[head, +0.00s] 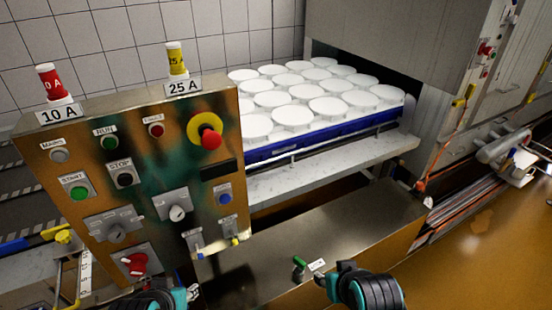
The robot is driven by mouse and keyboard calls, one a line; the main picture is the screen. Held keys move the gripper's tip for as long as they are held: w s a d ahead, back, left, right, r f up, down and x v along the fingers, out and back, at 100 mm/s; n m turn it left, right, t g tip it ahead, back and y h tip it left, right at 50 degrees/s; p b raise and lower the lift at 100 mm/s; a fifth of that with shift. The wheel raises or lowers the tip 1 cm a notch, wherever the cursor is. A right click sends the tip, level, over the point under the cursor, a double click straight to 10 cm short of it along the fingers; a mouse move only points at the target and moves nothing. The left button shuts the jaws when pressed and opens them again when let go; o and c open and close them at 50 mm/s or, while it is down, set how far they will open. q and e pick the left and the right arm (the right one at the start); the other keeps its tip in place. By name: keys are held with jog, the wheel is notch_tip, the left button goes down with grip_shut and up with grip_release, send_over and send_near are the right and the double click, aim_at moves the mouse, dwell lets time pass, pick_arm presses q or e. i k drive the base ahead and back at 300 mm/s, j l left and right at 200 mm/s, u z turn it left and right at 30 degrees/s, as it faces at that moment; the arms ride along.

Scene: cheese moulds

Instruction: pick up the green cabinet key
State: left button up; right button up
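The green key (299,267) is small and sits on the brown metal surface (340,225) at the lower middle of the head view. A small white tag (316,265) lies just to its right. My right gripper (334,278), teal and black, is right of the key and tag, near the bottom edge, and apart from the key. My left gripper (178,297) is at the bottom edge below the control panel, well left of the key and partly cut off. The finger gaps of both grippers are unclear.
A control panel (90,155) with buttons, switches and two fuses stands on the left. Behind is a blue tray (300,146) of white round moulds (293,115) on a grey ledge (335,165). Orange hoses and a metal fitting (505,145) are at the right.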

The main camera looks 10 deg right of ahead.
aim_at(301, 266)
jog(key=k+j+z, duration=0.1)
jog(key=j+z, duration=0.15)
jog(key=z, duration=0.15)
jog(key=k+j+z, duration=0.1)
jog(key=j+z, duration=0.15)
jog(key=z, duration=0.15)
